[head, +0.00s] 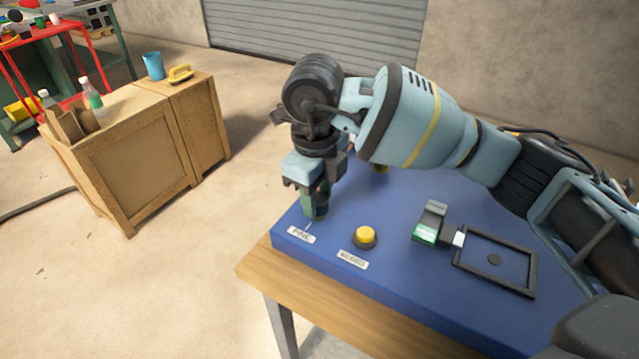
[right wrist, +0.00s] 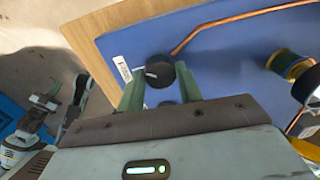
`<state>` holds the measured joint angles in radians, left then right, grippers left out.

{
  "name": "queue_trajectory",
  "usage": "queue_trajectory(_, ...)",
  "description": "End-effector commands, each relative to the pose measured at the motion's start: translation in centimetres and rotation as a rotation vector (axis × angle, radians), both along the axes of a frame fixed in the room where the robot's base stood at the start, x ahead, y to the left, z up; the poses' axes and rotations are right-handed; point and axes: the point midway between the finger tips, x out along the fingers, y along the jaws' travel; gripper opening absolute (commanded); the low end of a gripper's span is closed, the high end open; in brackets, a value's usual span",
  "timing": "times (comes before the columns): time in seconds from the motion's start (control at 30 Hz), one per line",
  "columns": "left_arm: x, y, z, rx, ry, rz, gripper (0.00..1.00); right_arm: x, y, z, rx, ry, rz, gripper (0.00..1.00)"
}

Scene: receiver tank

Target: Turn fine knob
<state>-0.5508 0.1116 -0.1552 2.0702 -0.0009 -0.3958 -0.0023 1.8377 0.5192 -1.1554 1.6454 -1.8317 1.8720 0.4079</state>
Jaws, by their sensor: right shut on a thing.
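The dark round fine knob (right wrist: 159,71) with a pale pointer mark stands on the blue panel (head: 400,275), near its left corner. A white label (head: 301,235), which seems to read FINE, lies beside it. My right gripper (head: 316,204) points down over the knob and is shut on it. In the right wrist view the green fingers of this gripper (right wrist: 160,78) stand on both sides of the knob. In the head view the fingers mostly hide the knob. My left gripper does not show in the head view.
On the panel are a yellow button (head: 364,236) with a label, a small device with a green screen (head: 425,234) and a black frame (head: 495,262). A copper pipe (right wrist: 222,21) shows in the right wrist view. A wooden cabinet (head: 150,165) stands apart at left.

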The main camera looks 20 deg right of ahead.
Motion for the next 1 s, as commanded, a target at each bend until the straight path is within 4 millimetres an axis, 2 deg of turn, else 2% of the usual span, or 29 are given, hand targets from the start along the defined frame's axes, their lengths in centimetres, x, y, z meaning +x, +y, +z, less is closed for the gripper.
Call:
queue_trajectory(0.03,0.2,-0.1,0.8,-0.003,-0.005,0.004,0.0,0.0,0.0,0.5,0.001,-0.003,-0.045,0.12)
queue_trajectory(0.6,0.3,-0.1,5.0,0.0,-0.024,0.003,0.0,0.1,0.0,0.7,0.001,-0.006,-0.585,0.12)
queue_trajectory(1.0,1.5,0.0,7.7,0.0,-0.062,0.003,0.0,0.2,0.0,0.6,0.003,-0.006,-0.874,0.12)
